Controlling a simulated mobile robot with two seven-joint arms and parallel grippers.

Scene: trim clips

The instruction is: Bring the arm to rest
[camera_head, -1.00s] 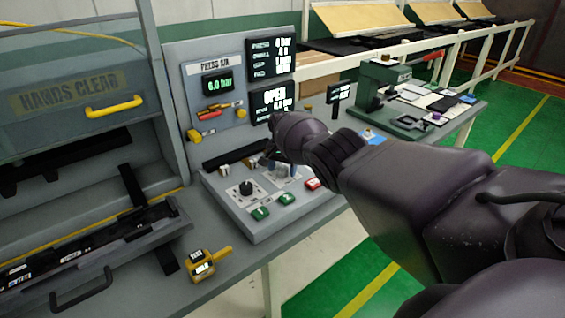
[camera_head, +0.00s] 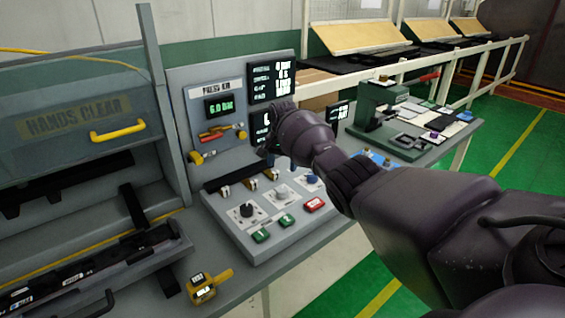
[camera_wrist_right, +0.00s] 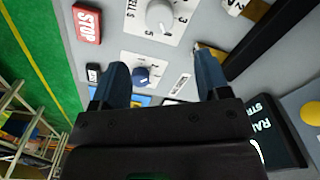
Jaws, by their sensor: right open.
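My right gripper (camera_wrist_right: 160,88) is open in the right wrist view, with its two blue-grey fingers apart and pointing at the control panel. A dark blue knob (camera_wrist_right: 141,76) shows between the fingers, with nothing gripped. In the head view my right arm comes in from the right, and its wrist (camera_head: 305,132) is over the back right of the control panel (camera_head: 262,240). The right fingers (camera_head: 270,157) are mostly hidden behind the wrist there. My left gripper is in neither view.
The panel carries a red STOP button (camera_head: 314,204), green buttons (camera_head: 261,236) and a black knob (camera_head: 246,210). A yellow-black device (camera_head: 203,288) sits at the bench's front. A guard with a yellow handle (camera_head: 117,131) stands left. A green press (camera_head: 380,110) stands at the right.

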